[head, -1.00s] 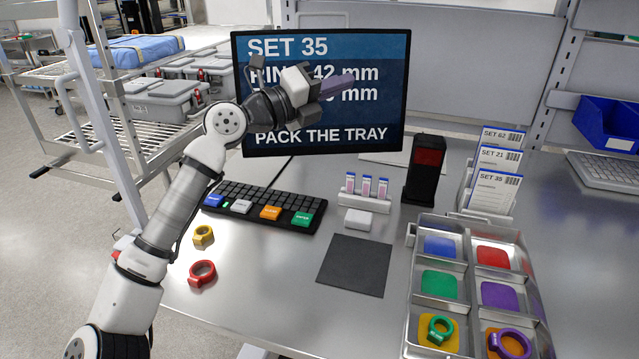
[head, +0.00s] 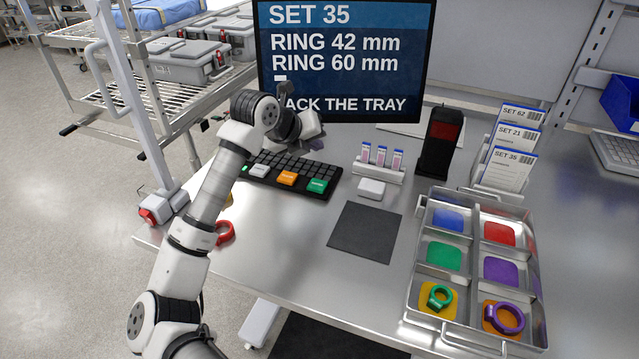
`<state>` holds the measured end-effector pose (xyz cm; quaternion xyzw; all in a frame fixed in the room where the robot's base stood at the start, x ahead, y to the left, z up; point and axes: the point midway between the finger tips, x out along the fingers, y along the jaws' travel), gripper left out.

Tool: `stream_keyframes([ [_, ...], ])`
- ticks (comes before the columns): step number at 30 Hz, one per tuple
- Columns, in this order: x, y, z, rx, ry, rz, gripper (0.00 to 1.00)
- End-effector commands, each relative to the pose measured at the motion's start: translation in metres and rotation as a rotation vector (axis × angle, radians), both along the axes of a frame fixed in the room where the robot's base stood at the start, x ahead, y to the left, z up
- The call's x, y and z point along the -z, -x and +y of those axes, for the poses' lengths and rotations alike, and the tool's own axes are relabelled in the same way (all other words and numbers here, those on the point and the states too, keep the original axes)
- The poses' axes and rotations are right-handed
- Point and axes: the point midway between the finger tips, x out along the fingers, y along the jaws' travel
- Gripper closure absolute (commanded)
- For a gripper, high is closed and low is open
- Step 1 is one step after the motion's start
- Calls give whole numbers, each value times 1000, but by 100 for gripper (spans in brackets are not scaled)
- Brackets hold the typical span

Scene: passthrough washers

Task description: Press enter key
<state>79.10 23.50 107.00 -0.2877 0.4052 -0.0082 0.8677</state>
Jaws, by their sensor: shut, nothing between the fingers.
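The black keyboard (head: 300,167) lies on the steel table below the monitor. Its green key (head: 317,186), labelled ENTER in the earlier view, is at the front right corner and is uncovered. The orange key (head: 287,178) and the white key (head: 260,170) are to its left. My gripper (head: 319,145) is shut and empty, above the back part of the keyboard, apart from the green key. Its fingertips are small and dark here, and my wrist partly hides them.
The monitor (head: 345,50) stands behind my gripper, showing SET 35, RING 42 mm and RING 60 mm. A rack of vials (head: 380,160), a white block (head: 371,188) and a dark mat (head: 363,232) are right of the keyboard. A compartment tray (head: 420,262) holds a green ring (head: 440,297) and a purple ring (head: 506,318).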

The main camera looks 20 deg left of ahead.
Motion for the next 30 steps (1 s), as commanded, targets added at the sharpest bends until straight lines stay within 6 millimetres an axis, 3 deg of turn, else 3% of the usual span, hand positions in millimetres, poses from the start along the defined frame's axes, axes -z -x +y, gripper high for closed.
stream_keyframes([
  [11,12,0,-1,2,1,-2,100],
  [24,74,0,-1,3,1,-2,100],
  [30,88,0,-1,2,1,-3,100],
])
